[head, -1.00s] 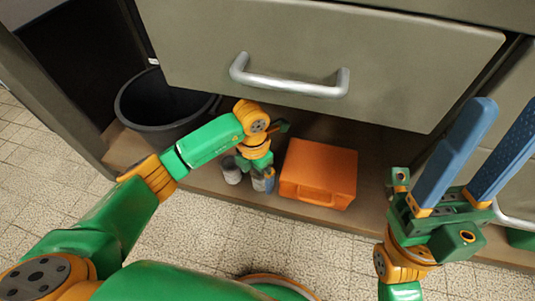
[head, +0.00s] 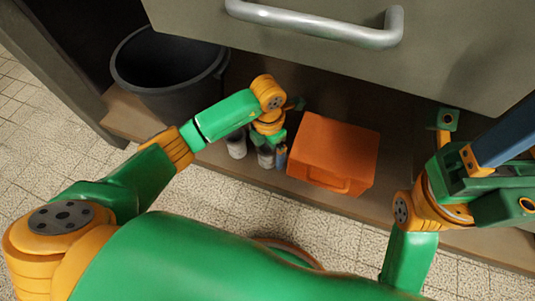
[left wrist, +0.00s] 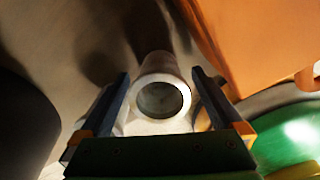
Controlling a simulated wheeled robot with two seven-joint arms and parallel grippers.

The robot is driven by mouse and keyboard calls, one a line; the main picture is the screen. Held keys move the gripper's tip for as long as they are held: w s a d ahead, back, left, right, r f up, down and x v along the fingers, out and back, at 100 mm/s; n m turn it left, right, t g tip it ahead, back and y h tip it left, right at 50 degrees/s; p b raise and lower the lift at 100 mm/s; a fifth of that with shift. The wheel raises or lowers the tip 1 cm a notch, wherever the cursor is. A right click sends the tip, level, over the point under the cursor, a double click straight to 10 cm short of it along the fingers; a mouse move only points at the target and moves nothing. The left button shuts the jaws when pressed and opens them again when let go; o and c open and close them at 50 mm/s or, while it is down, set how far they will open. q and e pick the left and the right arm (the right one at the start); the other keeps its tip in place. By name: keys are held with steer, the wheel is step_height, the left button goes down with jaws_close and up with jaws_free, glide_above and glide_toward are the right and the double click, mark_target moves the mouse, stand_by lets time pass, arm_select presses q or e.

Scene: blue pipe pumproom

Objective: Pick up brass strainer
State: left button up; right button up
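A pale, metallic-looking cylinder with a round hollow end (left wrist: 163,98) stands between the fingers of my left gripper (left wrist: 161,75) in the left wrist view. It may be the strainer, but no clear brass colour shows. The two blue fingers are apart, with a narrow gap on each side of it. In the head view my left gripper (head: 273,157) points down at the cabinet floor, beside a small grey cylinder (head: 236,146); my arm partly hides what is there. My right gripper (head: 520,140) is at the right edge, its fingers apart and partly cut off.
An orange case (head: 335,152) stands just right of my left gripper. A black bin (head: 170,75) is at the left. A drawer with a metal handle (head: 315,24) overhangs the cabinet floor (head: 400,195). Tiled floor (head: 225,205) lies in front.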

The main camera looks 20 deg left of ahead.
arm_select(q)
steer(key=c, duration=1.5)
